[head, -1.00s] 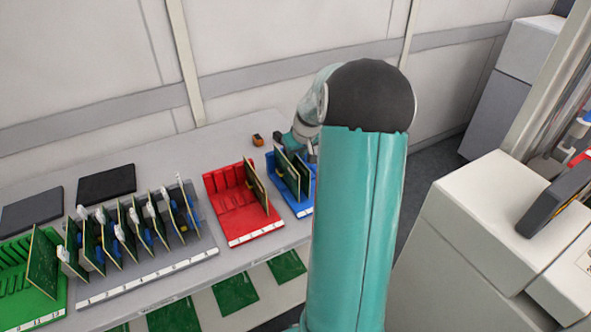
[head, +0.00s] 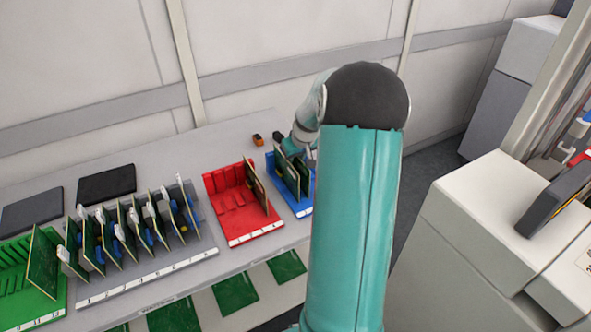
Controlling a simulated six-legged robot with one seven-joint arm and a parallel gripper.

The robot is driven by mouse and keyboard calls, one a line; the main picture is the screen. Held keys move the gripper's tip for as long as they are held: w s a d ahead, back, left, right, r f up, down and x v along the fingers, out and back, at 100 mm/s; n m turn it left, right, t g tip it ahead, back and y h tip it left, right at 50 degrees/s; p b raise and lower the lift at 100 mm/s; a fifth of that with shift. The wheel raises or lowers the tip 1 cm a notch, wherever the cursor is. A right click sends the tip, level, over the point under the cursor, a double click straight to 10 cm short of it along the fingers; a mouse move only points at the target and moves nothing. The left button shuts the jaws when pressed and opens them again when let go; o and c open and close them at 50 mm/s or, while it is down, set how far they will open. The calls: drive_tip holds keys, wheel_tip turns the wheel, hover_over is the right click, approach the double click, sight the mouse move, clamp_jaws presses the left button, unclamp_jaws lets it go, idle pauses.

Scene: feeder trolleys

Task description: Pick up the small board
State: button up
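Upright green boards stand in slotted racks on the grey table. The blue rack (head: 304,210) holds boards (head: 289,176) standing close together. The red rack (head: 222,208) holds one board (head: 257,185) at its right side. The grey rack (head: 150,268) holds several boards (head: 130,232), and the green rack (head: 52,312) holds one board (head: 42,262). I cannot tell which one is the small board. My gripper (head: 304,160) is over the blue rack, at its boards. My arm hides the rack's right part, and the fingertips are too small and covered to read.
Two dark flat pads (head: 106,184) lie at the back left of the table. A small orange item (head: 257,140) lies behind the racks. Flat green boards (head: 236,293) lie on a lower shelf. A white machine (head: 480,240) stands at the right.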

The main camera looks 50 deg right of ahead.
drive_tip(key=shift+c, duration=0.4)
clamp_jaws()
idle(0.9)
